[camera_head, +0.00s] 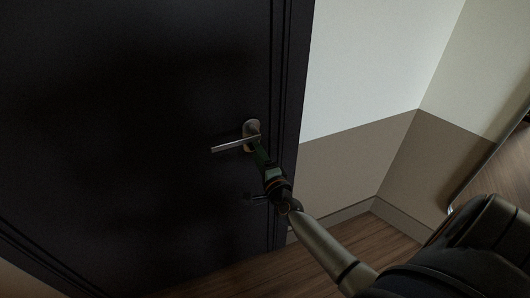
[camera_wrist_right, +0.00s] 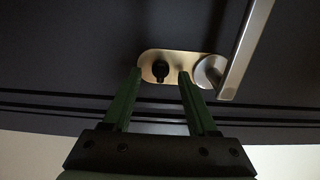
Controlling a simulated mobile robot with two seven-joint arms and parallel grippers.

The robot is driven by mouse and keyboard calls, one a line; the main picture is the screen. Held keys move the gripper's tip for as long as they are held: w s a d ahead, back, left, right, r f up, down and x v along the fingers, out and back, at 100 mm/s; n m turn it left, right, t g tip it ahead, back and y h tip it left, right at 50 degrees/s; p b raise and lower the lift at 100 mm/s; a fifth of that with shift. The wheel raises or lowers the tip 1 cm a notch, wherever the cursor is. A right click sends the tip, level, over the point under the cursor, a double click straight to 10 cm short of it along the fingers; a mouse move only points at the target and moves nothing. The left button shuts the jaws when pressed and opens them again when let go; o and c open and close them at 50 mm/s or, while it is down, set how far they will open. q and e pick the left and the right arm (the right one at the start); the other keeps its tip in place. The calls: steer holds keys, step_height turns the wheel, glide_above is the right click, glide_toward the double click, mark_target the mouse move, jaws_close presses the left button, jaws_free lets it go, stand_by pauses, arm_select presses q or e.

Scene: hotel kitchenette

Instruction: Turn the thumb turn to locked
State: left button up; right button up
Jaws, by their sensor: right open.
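The thumb turn (camera_wrist_right: 161,72) is a small dark knob on a pale metal plate (camera_wrist_right: 172,57) in the right wrist view. The lever handle (camera_wrist_right: 245,48) shares this plate on the dark door (camera_head: 130,130). In the head view the lever (camera_head: 232,145) points left from its plate (camera_head: 251,128); the thumb turn cannot be made out there. My right gripper (camera_wrist_right: 160,74) is open, its green fingers pointing at the plate, one on each side of the knob with gaps visible. Contact cannot be told. In the head view the right gripper (camera_head: 259,154) is just below the lever. My left gripper is not in view.
The door frame (camera_head: 291,110) runs beside the lock, with a white and beige wall (camera_head: 350,160) to its right. Wood floor (camera_head: 365,240) shows below. A wooden surface with a pale edge (camera_head: 500,165) stands at the far right.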

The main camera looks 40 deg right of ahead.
steer(key=v, duration=1.1)
steer(key=shift+s+a, duration=0.2)
steer(key=shift+s, duration=0.2)
steer(key=s+a+f+n+g+y+p, duration=0.35)
steer(key=a+n+y, duration=0.25)
steer(key=a+n, duration=0.5)
steer(key=s+a+f+n+g+p, duration=0.1)
steer(key=s+f+n+g, duration=0.1)
steer(key=s+n, duration=0.3)
steer(key=s+a+f+n+g+p, duration=0.1)
steer(key=s+a+f+n+g, duration=0.1)
steer(key=s+n, duration=0.4)
steer(key=shift+a+f+n+g, duration=0.35)
steer(key=shift+f+n, duration=0.15)
steer(key=shift+f, duration=0.25)
